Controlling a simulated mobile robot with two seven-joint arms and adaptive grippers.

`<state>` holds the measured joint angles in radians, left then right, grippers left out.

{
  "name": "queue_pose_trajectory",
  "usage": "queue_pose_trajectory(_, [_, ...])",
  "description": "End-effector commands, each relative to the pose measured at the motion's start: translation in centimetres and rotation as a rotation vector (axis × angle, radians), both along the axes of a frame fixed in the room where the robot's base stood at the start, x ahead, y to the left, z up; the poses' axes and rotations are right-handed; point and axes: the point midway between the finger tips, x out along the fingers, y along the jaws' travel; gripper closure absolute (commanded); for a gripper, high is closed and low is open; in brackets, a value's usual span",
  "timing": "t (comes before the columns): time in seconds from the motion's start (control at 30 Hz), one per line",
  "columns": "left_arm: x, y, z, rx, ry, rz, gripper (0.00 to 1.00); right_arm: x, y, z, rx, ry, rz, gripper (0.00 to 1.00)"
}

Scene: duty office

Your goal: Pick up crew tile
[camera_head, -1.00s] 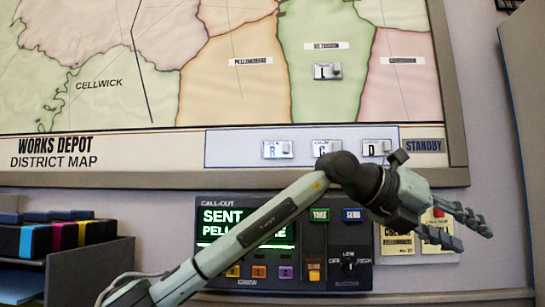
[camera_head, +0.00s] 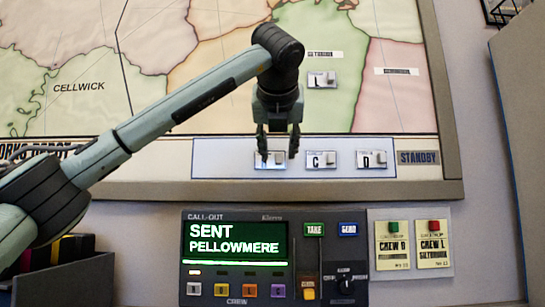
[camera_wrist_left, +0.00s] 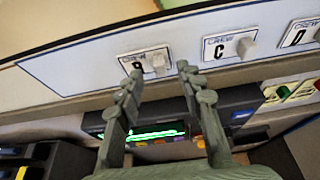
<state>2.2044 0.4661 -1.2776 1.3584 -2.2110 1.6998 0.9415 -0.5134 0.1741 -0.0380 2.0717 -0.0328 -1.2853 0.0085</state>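My left gripper (camera_head: 279,156) is open and points down in front of the crew tile (camera_head: 275,161) marked with what looks like a B, at the left of the standby strip. In the head view its fingers partly cover that tile. In the left wrist view the tile (camera_wrist_left: 143,64) has a pale knob, just beyond and between the open fingertips (camera_wrist_left: 158,74); no contact is clear. Crew tile C (camera_head: 322,159) and crew tile D (camera_head: 371,159) sit to its right. Crew tile L (camera_head: 321,79) is on the map's green district. My right gripper is out of view.
The call-out console (camera_head: 237,292) is below the map, its screen reading "SENT PELLOWMERE". Two crew cards (camera_head: 411,245) hang right of it. A dark rack (camera_head: 75,275) stands lower left. A grey panel (camera_head: 520,120) borders the right side.

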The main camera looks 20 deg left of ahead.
Motion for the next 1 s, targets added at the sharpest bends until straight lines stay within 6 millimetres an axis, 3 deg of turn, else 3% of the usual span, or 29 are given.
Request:
queue_pose_trajectory(0.17, [1.8,0.6,-0.7,-0.001,0.001,0.0,0.63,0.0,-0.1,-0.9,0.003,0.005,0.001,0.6])
queue_pose_trajectory(0.43, [2.1,0.6,-0.9,0.0,0.0,-0.001,0.63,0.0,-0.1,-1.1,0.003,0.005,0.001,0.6])
queue_pose_trajectory(0.73, [2.1,0.6,-0.9,-0.001,0.001,-0.002,1.0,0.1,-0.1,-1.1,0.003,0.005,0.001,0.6])
queue_pose_trajectory(1.0, [2.0,0.6,-0.9,-0.001,0.0,-0.002,1.0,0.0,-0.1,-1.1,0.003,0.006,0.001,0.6])
